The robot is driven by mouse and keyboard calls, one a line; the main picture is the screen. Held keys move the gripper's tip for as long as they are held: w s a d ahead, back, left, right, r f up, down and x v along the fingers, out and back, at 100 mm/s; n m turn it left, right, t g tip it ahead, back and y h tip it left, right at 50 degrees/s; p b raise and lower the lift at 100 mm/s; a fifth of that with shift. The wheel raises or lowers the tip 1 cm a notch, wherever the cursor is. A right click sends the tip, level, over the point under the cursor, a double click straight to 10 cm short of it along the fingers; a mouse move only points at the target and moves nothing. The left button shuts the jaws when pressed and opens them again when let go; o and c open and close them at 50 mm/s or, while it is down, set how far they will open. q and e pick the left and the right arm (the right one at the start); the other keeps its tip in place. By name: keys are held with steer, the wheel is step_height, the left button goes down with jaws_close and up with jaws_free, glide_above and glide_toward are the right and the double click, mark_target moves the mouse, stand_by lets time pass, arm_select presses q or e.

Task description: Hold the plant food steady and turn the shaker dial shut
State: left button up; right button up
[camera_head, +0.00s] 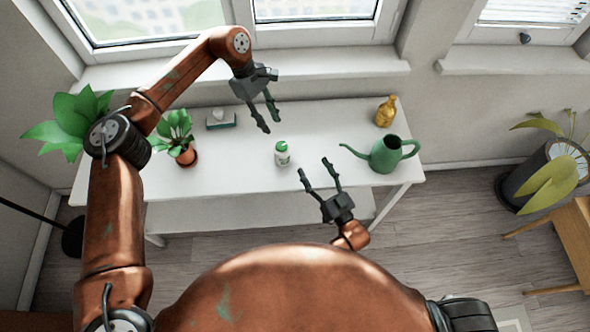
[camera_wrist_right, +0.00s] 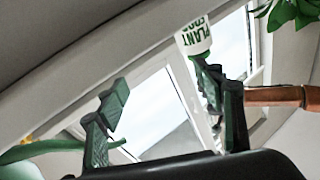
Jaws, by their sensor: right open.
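The plant food (camera_head: 282,154) is a small white shaker bottle with a green top, standing upright near the middle of the white table. In the right wrist view its lettered white body (camera_wrist_right: 196,38) shows at the top; the dial cannot be made out. My left gripper (camera_head: 270,119) is above the table, behind and slightly left of the bottle, fingers apart and empty. My right gripper (camera_head: 315,168) is in front and to the right of the bottle, open and empty; its fingers also show in the right wrist view (camera_wrist_right: 163,98). Neither gripper appears to touch the bottle.
A green watering can (camera_head: 384,155) stands right of the bottle, with an amber bottle (camera_head: 386,111) behind it. A potted plant (camera_head: 184,153) and a tissue box (camera_head: 221,119) are on the left. The white table (camera_head: 235,180) is clear around the plant food. Windows are behind.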

mark_target(287, 161)
steer(key=shift+w+a+r+n+g, duration=0.3)
steer(key=shift+w+a, duration=0.2)
steer(key=shift+a, duration=0.1)
steer(key=shift+w+a+r+n+g, duration=0.2)
steer(key=shift+w+a+r+n, duration=0.1)
steer(key=shift+w+a, duration=0.25)
steer(key=shift+n+g+y, duration=0.4)
steer(key=shift+n+g, duration=0.5)
steer(key=a+f, duration=0.1)
steer(key=a, duration=0.2)
steer(key=s+a+f, duration=0.1)
steer(key=shift+a+f, duration=0.25)
steer(key=shift+f, duration=0.05)
steer(key=x, duration=0.7)
steer(key=shift+w+a+f, duration=0.1)
steer(key=shift+w+a, duration=0.05)
steer(key=shift+w, duration=0.15)
steer(key=shift+c, duration=0.6)
